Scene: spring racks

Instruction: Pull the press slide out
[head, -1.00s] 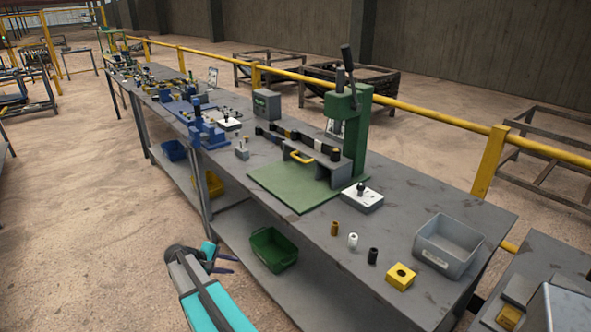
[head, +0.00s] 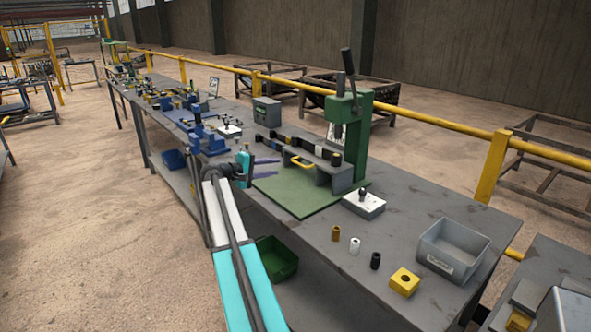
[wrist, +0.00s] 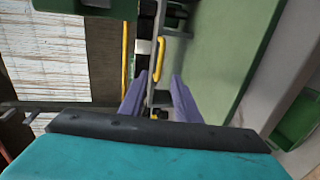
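The green press (head: 356,125) stands on the bench with its dark lever up. In front of it is the grey press slide (head: 315,174), with a yellow handle (head: 292,161) on its near side. My gripper (head: 268,168) is at the left edge of the green mat (head: 290,196), left of the handle and apart from it. Its two purple fingers are spread with nothing between them. In the wrist view the yellow handle (wrist: 161,61) lies beyond the gap between the open fingertips (wrist: 160,77), and the green mat (wrist: 215,65) is to the right.
A white button box (head: 363,205) stands right of the mat. Several small cylinders, a yellow block (head: 404,282) and a grey bin (head: 454,250) sit further right. Blue fixtures (head: 207,140) stand left. A green bin (head: 277,257) is below the bench top.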

